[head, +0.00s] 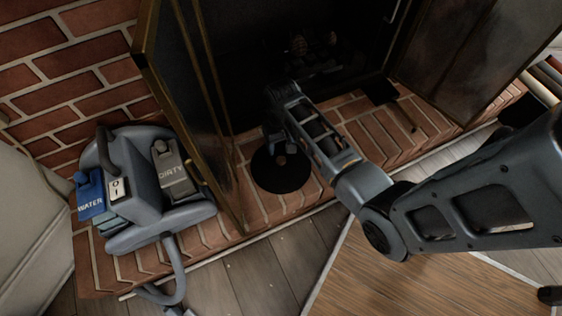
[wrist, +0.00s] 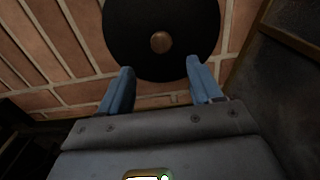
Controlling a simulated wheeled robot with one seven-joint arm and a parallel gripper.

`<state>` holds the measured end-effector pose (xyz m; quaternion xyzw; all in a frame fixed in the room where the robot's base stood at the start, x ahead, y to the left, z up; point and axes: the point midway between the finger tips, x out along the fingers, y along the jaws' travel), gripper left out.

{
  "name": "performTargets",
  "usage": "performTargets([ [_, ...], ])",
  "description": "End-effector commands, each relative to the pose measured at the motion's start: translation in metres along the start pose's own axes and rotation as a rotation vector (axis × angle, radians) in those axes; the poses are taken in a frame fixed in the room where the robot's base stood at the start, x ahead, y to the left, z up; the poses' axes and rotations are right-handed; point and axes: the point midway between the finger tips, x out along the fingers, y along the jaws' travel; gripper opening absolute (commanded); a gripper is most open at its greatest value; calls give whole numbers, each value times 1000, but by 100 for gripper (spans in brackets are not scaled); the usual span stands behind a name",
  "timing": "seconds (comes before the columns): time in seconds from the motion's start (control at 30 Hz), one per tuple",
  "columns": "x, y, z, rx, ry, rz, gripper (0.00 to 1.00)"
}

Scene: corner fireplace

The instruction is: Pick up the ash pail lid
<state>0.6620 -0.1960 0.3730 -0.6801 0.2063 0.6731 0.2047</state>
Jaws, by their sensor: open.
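The ash pail lid is a round black disc with a small copper-coloured knob at its middle. In the head view the lid (head: 281,178) lies on the brick hearth beside the open fireplace door. In the wrist view the lid (wrist: 135,42) is at the top, just beyond the fingertips, with its knob (wrist: 161,42) roughly centred between them. My gripper (wrist: 158,75) is open and empty, with its two blue fingers apart. In the head view my gripper (head: 278,140) is close above the lid and partly hides its far edge. I cannot tell the exact height gap.
A carpet cleaner (head: 150,190) with water and dirty tanks stands left of the lid. The fireplace door (head: 190,100) rises close on the lid's left. A dark tool (head: 380,92) lies on the hearth (head: 392,130) at right. Wooden floor lies in front.

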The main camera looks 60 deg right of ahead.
Motion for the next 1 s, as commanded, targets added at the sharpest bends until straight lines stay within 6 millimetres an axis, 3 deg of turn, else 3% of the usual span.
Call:
performTargets([
  [0.43,34,0,0,5,-12,1,64],
  [0.7,72,-3,6,5,-12,1,64],
  [1.0,76,-4,5,4,-10,0,63],
])
